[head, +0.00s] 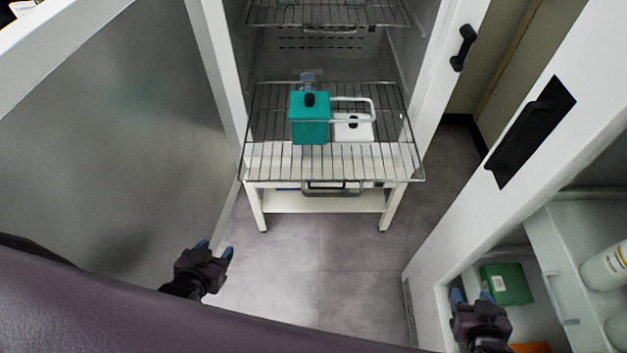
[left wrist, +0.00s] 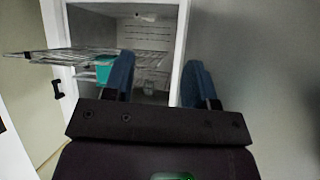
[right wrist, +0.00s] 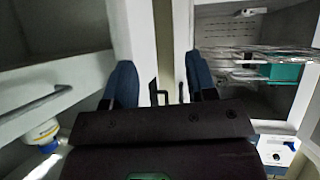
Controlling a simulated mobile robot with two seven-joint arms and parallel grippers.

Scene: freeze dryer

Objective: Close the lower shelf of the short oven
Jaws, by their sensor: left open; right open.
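The short oven (head: 432,75) stands ahead with its door (head: 110,120) swung open to the left. Its lower wire shelf (head: 262,125) is pulled out toward me. On the shelf sit a teal box (head: 309,130) with a black cap and a white bottle-like item (head: 355,131) with a tube. The shelf also shows in the left wrist view (left wrist: 40,56) and the right wrist view (right wrist: 280,55). My left gripper (head: 214,248) is open and empty, short of the shelf at lower left. My right gripper (head: 471,296) is open and empty at lower right, apart from the shelf.
An upper wire shelf (head: 330,14) is inside the oven. A white stand (head: 325,203) is below the lower shelf. At right is a tall white cabinet (head: 450,235) with a black handle (head: 530,130), a green box (head: 507,284) and white bottles (head: 606,270). The grey floor (head: 320,265) between is clear.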

